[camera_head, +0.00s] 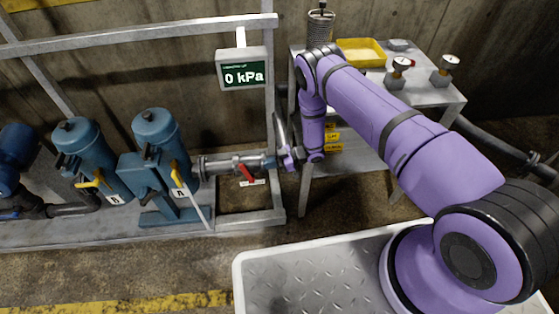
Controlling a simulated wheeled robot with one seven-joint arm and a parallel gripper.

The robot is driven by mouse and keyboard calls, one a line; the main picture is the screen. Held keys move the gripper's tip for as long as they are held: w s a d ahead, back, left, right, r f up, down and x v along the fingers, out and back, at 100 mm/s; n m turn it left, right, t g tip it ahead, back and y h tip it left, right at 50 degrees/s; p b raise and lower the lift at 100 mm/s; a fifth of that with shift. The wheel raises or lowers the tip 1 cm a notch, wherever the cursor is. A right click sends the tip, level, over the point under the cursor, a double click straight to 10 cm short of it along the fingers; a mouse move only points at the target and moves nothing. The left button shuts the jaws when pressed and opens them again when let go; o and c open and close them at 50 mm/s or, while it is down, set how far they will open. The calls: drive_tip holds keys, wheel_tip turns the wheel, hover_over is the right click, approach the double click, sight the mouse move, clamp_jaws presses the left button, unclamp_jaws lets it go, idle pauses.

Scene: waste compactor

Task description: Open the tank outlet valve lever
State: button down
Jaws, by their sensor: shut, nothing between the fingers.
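A red lever (246,174) is on a valve in the grey horizontal pipe (217,167), low on the metal frame. It slants down to the right, and a small white tag (252,183) is below it. The tag's writing is too small to read, so I cannot confirm that this is the tank outlet valve. My gripper (284,158) is small in view, to the right of the red lever near the pipe's right end. It is shut and empty. The picture does not show whether it touches the pipe or frame. A gap separates it from the lever.
Blue pump-like units stand left, with yellow levers (177,175) and (94,182) and tags A and B. A display (243,76) reads 0 kPa. A metal table (440,95) at right holds a yellow tray (361,52) and gauges. The frame's post (271,115) stands close to my gripper.

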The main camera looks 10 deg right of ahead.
sight(247, 170)
drive_tip(key=x, duration=0.6)
drive_tip(key=shift+a+f, duration=0.1)
drive_tip(key=shift+a, duration=0.25)
